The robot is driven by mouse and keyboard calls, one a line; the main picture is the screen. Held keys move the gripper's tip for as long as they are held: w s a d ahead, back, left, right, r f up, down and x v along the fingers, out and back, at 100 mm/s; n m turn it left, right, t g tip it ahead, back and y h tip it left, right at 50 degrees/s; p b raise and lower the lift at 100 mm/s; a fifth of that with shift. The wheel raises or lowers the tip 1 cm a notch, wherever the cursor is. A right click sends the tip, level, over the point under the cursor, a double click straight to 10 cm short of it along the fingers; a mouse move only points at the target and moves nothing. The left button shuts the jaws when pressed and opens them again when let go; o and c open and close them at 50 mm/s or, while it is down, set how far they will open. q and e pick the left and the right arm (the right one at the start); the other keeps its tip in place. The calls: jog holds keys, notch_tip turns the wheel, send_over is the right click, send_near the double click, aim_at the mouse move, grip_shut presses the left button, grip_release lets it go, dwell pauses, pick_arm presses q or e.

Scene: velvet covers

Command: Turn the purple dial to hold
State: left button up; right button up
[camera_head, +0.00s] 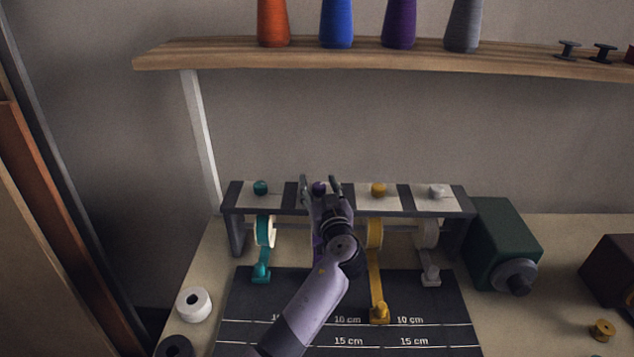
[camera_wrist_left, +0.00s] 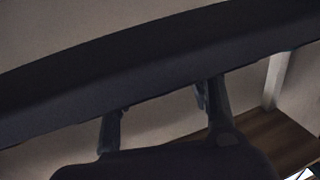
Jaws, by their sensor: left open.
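The purple dial (camera_head: 319,187) sits on a pale plate on top of the dark ribbon rack (camera_head: 290,197), second from the left. My left gripper (camera_head: 321,186) is open, with one finger to each side of the dial in the head view. I cannot tell whether the fingers touch it. My wrist hides the dial's lower part and its plate, so its markings and setting cannot be read. In the left wrist view, the open fingers (camera_wrist_left: 163,112) reach towards a broad dark bar, and the dial does not show. My right gripper is not in view.
A teal dial (camera_head: 260,187), a yellow dial (camera_head: 378,190) and a white dial (camera_head: 437,191) share the rack. Ribbon ends hang over the dark mat (camera_head: 250,306). A green machine (camera_head: 503,240) stands right of the rack. A wooden shelf (camera_head: 400,59) with thread cones is above.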

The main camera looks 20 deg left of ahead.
pick_arm(q)
jog(key=shift+s, duration=0.1)
jog(key=shift+c, duration=0.5)
grip_shut()
